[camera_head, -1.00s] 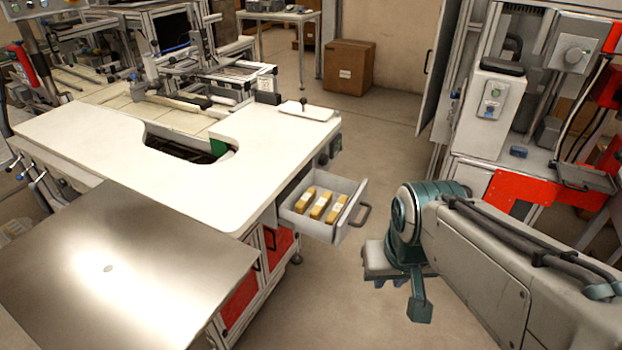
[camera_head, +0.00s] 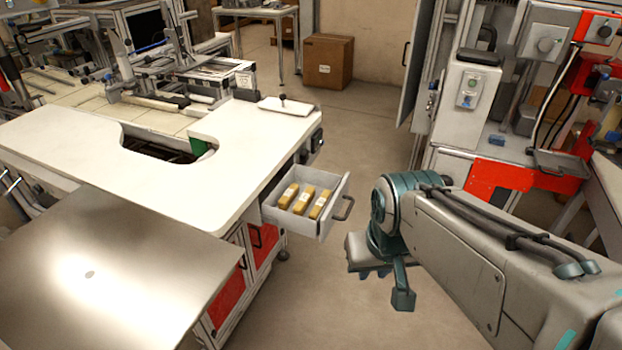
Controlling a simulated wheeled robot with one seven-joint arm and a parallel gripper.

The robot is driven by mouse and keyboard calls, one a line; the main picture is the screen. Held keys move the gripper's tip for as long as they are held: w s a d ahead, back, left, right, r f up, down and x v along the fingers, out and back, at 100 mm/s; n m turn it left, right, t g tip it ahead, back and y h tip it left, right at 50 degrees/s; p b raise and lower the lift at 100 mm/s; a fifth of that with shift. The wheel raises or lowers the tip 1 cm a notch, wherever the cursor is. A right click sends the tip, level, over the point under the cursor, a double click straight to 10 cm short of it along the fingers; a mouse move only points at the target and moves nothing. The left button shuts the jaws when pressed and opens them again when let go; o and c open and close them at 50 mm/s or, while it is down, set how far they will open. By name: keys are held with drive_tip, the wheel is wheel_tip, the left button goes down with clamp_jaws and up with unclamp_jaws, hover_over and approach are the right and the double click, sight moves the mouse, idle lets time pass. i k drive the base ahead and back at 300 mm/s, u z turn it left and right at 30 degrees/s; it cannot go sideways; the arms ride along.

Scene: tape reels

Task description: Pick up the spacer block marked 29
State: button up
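Three yellow-brown blocks with white labels lie side by side in an open grey drawer (camera_head: 318,228): a left block (camera_head: 287,196), a middle block (camera_head: 303,200) and a right block (camera_head: 320,204). The labels are too small to read, so I cannot tell which block is marked 29. My gripper (camera_head: 385,274) hangs at the end of my arm, to the right of the drawer and apart from it. Its fingers are mostly hidden by the wrist, and I cannot tell whether they are open.
The drawer juts out from under a white worktop (camera_head: 235,160), its handle (camera_head: 345,208) facing my arm. A metal table (camera_head: 90,290) stands at the front left. A machine with a red panel (camera_head: 497,177) stands at the right. A cardboard box (camera_head: 328,62) stands on open floor behind.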

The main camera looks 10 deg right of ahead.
sight(301, 206)
drive_tip(key=u, duration=0.3)
drive_tip(key=i, duration=0.85)
drive_tip(key=z, duration=0.1)
